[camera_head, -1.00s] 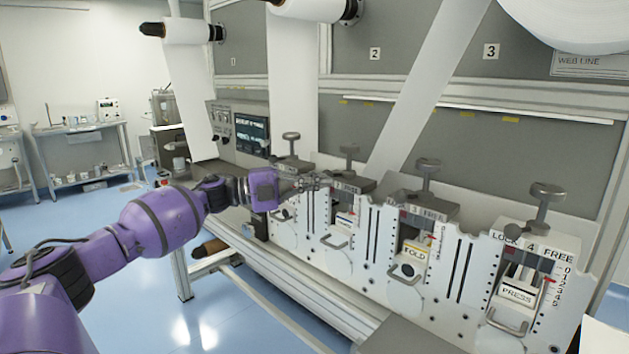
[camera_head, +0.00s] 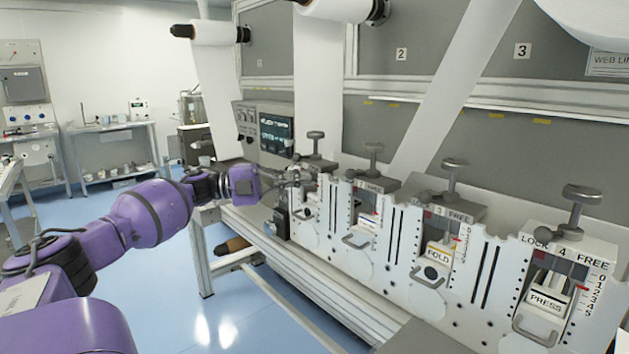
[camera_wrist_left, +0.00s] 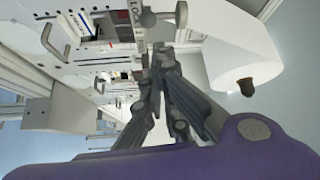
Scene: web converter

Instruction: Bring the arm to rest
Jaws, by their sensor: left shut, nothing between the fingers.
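My purple left arm (camera_head: 140,213) reaches in from the left of the head view. Its gripper (camera_head: 300,180) is shut and empty, in front of the leftmost station of the web converter. In the left wrist view the gripper's dark fingers (camera_wrist_left: 160,62) come together, with a station marked LOCK beyond them. I cannot tell from these views whether the fingertips touch the station. The right gripper is in neither view.
The converter's row of white stations runs to the right, with the FOLD block (camera_head: 438,254) and the PRESS block (camera_head: 546,301). A control screen (camera_head: 277,134) stands behind the gripper. A bench (camera_head: 110,128) stands at the back left. The blue floor (camera_head: 170,290) left of the machine is clear.

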